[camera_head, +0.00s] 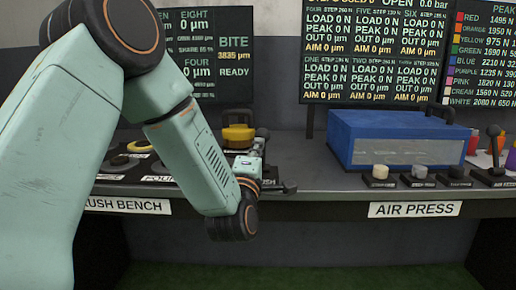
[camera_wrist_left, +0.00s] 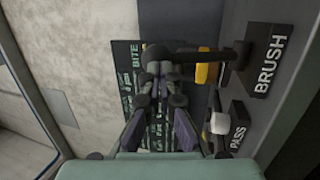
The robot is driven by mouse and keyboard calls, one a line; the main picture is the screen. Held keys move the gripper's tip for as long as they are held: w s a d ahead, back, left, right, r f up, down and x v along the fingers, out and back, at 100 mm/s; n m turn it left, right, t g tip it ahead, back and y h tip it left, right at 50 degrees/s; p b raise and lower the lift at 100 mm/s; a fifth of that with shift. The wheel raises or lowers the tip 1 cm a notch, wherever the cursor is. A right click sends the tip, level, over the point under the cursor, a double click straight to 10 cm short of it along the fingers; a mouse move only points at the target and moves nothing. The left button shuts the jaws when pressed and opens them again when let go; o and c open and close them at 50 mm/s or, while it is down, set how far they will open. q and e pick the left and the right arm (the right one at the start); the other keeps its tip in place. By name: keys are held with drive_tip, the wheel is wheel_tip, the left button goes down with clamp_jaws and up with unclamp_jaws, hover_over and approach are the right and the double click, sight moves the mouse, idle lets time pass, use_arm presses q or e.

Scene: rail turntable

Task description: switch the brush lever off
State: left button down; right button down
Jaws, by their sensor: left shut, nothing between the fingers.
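The brush lever stands on a dark base marked BRUSH (camera_wrist_left: 268,75) in the left wrist view. Its dark rod (camera_wrist_left: 205,56) runs to a dark round knob (camera_wrist_left: 154,52). In the head view, a dark knob (camera_head: 262,133) shows just beyond my left gripper (camera_head: 258,147), with my arm covering part of the lever. My left gripper is shut and empty. In the left wrist view its fingertips (camera_wrist_left: 156,75) are close to the knob, but I cannot tell whether they touch it. My right gripper is in neither view.
A white PASS knob (camera_wrist_left: 219,123) sits close beside the lever. A yellow-topped device (camera_head: 238,134) stands behind my wrist. The blue air press (camera_head: 385,128) and another lever (camera_head: 494,145) are farther right. Display boards (camera_head: 375,50) stand behind the bench.

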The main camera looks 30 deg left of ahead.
use_arm(q)
drive_tip(key=w+a+r+g+h+p, duration=0.1)
drive_tip(key=w+g+p, duration=0.3)
drive_tip(key=p, duration=0.6)
drive_tip(key=w+a+r+n+g+h+p, duration=0.1)
drive_tip(key=w+a+r+g+h+p, duration=0.1)
drive_tip(key=p, duration=0.8)
drive_tip(key=w+a+r+g, duration=0.1)
drive_tip(key=w+a+g, duration=0.1)
drive_tip(key=w, duration=0.1)
drive_tip(key=shift+w+a+r+h, duration=0.15)
drive_tip(key=shift+a+r+h, duration=0.15)
idle(0.3)
drive_tip(key=shift+r, duration=0.1)
drive_tip(key=shift+r, duration=0.1)
idle(0.5)
